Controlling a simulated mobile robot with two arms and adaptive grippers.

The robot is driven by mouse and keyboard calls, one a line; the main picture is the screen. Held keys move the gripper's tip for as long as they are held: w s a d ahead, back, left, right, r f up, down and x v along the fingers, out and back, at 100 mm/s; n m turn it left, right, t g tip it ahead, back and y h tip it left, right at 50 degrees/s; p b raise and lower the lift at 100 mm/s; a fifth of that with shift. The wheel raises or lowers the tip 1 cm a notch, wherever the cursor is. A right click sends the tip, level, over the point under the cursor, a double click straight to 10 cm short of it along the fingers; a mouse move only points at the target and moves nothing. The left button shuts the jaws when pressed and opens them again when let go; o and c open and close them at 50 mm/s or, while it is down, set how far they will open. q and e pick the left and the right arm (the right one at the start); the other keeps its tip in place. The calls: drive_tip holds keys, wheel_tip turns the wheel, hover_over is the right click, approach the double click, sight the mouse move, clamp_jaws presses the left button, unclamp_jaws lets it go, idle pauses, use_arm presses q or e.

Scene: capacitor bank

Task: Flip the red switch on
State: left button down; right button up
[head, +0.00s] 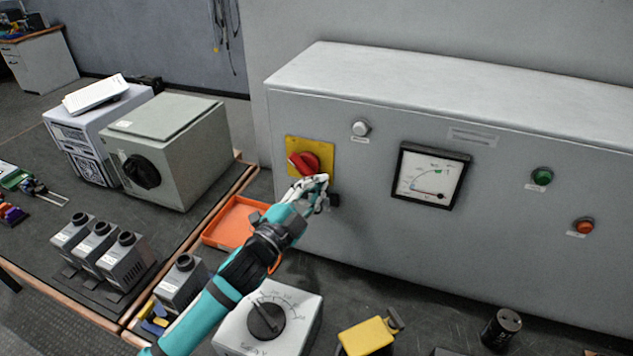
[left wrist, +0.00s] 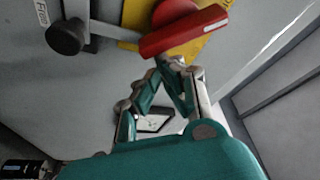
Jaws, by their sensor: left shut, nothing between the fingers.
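The red switch (head: 303,163) is a rotary handle on a yellow plate (head: 325,152) on the front of the grey cabinet. Its handle lies tilted in the head view. My left gripper (head: 322,180) is shut and empty, just below and to the right of the handle. In the left wrist view the red handle (left wrist: 184,31) lies just beyond the closed fingertips (left wrist: 172,62). I cannot tell whether they touch it. My right gripper is in neither view.
A black knob (head: 334,200) sits below the switch, close to my fingers. The cabinet also carries a meter (head: 428,177), a green button (head: 542,177) and a red-orange button (head: 585,226).

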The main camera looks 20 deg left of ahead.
use_arm(q)
drive_tip(key=shift+f+m+p, duration=0.15)
drive_tip(key=shift+m+p, duration=0.3)
drive_tip(key=shift+m, duration=0.25)
drive_tip(key=a+f+m+g+p, duration=0.1)
drive_tip(key=m+p, duration=0.2)
drive_tip(key=a+f+m+g+p, duration=0.1)
drive_tip(key=m+p, duration=0.2)
drive_tip(key=m, duration=0.1)
drive_tip(key=a+m+g+p, duration=0.1)
drive_tip(key=m+p, duration=0.2)
drive_tip(key=shift+w+f+m+g+y+p, duration=0.1)
drive_tip(key=shift+f+m+g+y+p, duration=0.2)
drive_tip(key=shift+f+y, duration=0.1)
idle(0.6)
drive_tip(key=shift+a, duration=0.7)
idle(0.8)
drive_tip(key=v, duration=1.2)
drive_tip(key=shift+f, duration=0.1)
idle(0.3)
